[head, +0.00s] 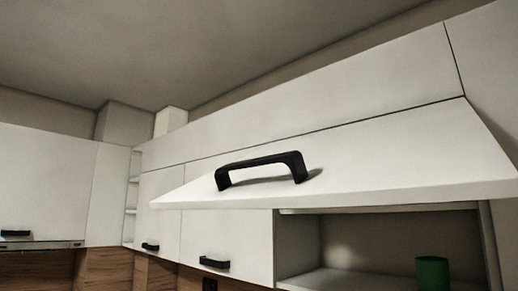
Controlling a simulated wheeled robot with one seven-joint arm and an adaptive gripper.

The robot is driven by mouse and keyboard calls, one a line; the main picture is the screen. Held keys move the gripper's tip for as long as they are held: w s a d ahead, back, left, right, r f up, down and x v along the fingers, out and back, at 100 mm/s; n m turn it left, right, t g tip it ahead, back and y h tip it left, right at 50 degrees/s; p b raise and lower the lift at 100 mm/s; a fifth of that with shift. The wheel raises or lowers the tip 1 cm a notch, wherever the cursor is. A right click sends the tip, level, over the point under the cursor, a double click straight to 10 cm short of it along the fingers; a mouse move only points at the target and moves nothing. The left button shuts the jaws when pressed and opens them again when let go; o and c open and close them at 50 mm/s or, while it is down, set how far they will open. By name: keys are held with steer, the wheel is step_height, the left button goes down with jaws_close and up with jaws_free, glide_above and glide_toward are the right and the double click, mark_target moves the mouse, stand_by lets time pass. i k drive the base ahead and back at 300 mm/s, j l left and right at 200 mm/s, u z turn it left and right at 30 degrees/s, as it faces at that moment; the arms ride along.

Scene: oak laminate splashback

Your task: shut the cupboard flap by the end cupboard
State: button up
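The white cupboard flap (400,160) is open in the head view, swung up and outward from its top edge. It spans the middle and right of the view. A black bar handle (258,162) is on its face. Below it, the open cupboard (350,278) shows its interior, with a dark green cup (432,272) on the shelf at the right. I cannot tell which unit is the end cupboard. My gripper is not in view.
Closed white doors with black handles (214,263) lie left of the opening, partly under the flap. Narrow open shelves (132,195) stand in the corner. Another white cupboard (45,185) is at far left. Oak splashback (100,275) shows below. The space above the flap looks clear.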

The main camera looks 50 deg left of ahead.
mark_target(442, 151)
steer(key=u, duration=1.7)
